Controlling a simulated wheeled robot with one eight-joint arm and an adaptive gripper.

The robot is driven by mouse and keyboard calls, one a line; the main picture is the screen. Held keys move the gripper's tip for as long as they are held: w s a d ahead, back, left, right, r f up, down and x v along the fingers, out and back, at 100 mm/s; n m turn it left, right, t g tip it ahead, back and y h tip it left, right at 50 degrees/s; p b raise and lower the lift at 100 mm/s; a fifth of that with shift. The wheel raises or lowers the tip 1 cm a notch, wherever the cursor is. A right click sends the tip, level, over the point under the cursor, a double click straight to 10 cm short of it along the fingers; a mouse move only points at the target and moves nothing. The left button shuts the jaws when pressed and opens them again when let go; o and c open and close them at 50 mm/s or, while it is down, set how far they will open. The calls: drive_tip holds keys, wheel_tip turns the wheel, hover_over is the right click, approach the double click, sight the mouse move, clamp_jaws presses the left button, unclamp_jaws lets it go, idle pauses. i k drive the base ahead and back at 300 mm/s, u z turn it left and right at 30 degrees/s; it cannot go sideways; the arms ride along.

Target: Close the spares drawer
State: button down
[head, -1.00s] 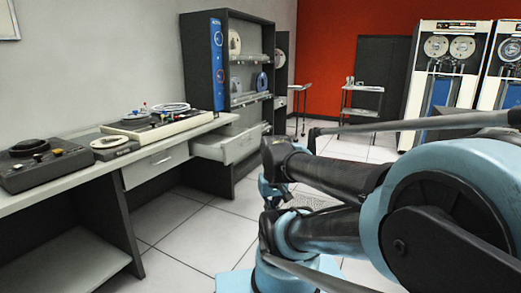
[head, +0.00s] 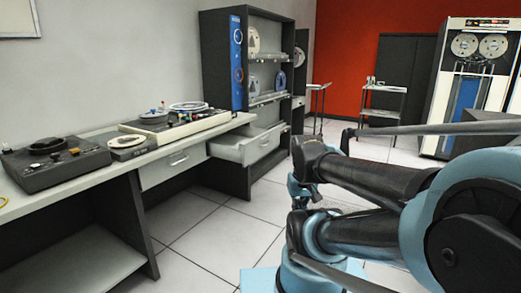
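An open drawer (head: 250,146) juts out of the grey desk, beside the tall shelf unit. Its pale front stands well clear of the desk and part of its inside shows. A second drawer (head: 178,168) to its left sits flush under the desk top and looks shut. I see no readable label on either drawer. My arm crosses the lower right of the head view, its black and light-blue links apart from the open drawer in the picture. No gripper fingers can be made out; the arm's end is hidden or out of frame.
The desk (head: 75,180) bears a dark tape device (head: 55,165) and a cream machine with reels (head: 175,124). A dark shelf unit (head: 221,95) stands behind the open drawer. Tiled floor (head: 225,235) in front of the drawers is clear. A trolley (head: 383,114) stands at the back.

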sight(256, 142)
drive_tip(key=i, duration=0.85)
